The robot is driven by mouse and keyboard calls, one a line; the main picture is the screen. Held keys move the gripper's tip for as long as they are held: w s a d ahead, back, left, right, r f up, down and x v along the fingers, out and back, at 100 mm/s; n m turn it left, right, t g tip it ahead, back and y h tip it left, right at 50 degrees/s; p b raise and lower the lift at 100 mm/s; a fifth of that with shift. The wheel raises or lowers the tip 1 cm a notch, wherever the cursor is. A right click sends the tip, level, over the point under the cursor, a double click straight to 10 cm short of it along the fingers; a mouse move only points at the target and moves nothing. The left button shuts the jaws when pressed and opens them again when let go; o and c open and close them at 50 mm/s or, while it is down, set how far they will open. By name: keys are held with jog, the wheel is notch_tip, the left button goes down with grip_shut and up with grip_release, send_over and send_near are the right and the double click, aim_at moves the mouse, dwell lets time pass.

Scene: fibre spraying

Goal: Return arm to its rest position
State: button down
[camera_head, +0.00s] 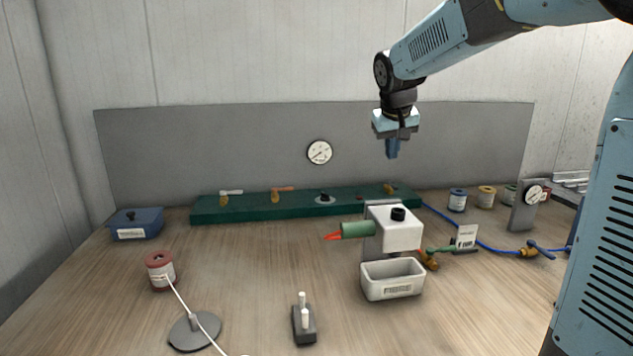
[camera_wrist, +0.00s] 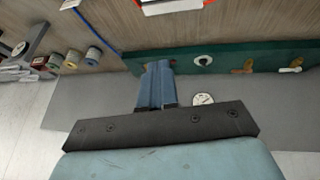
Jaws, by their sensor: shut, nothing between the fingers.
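My gripper (camera_head: 392,148) hangs from the light-blue arm at the upper right in the head view, pointing down. It is in the air in front of the grey back panel (camera_head: 230,150), above the white box-shaped device (camera_head: 402,236) with the green and red nozzle (camera_head: 357,230). In the wrist view the blue fingers of my gripper (camera_wrist: 159,66) are together and nothing shows between them. They appear over the dark green board (camera_wrist: 222,60) in that view. The gripper touches nothing that I can see.
The green board (camera_head: 265,206) with valves runs along the back. A white bin (camera_head: 391,281), a grey stand with white pegs (camera_head: 304,322), a red spool (camera_head: 160,270), a blue box (camera_head: 137,223) and several small spools stand on the wooden table (camera_head: 245,290). The air around my gripper is clear.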

jog(key=s+d+f, duration=0.1)
jog(key=s+f, duration=0.1)
jog(key=s, duration=0.8)
jog(key=s+d+f+m, duration=0.1)
jog(key=s+d+f, duration=0.1)
jog(key=s, duration=0.9)
jog(key=s+d+f+y, duration=0.1)
jog(key=s+d+f, duration=0.1)
jog(key=s, duration=0.9)
jog(key=shift+f+m, duration=0.3)
jog(key=c, duration=1.8)
grip_release()
jog(key=shift+d, duration=0.1)
